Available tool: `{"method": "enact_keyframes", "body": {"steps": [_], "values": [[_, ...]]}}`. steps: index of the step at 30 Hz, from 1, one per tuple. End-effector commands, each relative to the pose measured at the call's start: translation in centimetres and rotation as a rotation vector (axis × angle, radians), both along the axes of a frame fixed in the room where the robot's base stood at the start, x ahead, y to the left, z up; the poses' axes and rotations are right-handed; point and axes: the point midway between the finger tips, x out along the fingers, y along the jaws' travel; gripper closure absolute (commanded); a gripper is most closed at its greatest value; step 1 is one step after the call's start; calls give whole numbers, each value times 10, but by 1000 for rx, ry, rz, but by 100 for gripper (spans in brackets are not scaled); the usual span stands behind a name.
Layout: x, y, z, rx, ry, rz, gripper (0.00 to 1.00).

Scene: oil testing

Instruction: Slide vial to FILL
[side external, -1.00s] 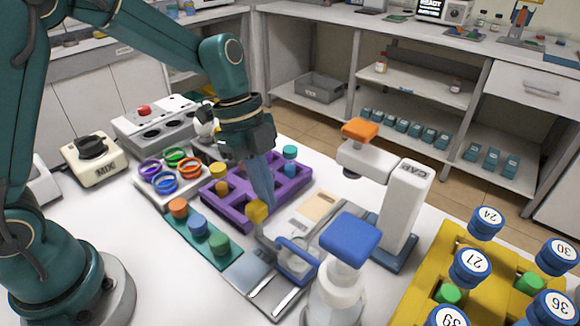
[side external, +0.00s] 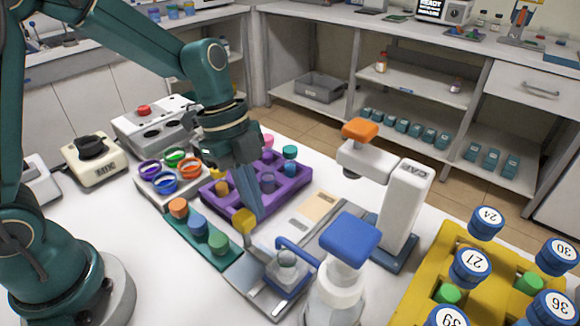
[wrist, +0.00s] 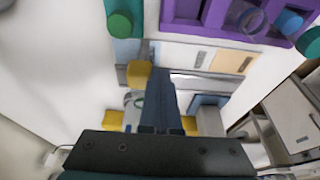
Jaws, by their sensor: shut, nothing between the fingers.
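The vial (side external: 287,260) sits upright in a small blue carriage (side external: 283,281) on a grey rail, close to the tip of a blue spout (side external: 297,252). A yellow knob (side external: 243,220) stands at the carriage's side and shows in the wrist view (wrist: 138,73). My gripper (side external: 254,213) points down with its fingers shut and empty, right beside the knob. I cannot tell whether they touch. In the wrist view, my fingers partly hide the vial (wrist: 133,100). No FILL label is readable.
The blue-topped pump bottle (side external: 350,238) stands right of the rail. The white CAP post (side external: 405,205) with its orange top stands behind. A purple rack (side external: 290,190) and green strip of coloured caps (side external: 190,232) lie left. A yellow rack (side external: 400,310) is front right.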

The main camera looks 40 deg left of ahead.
Motion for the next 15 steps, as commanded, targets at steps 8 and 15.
{"method": "enact_keyframes", "body": {"steps": [8, 15], "values": [[-14, 0, 0, 1, 0, 0, 100], [-12, 0, 0, 0, 0, 0, 100]]}}
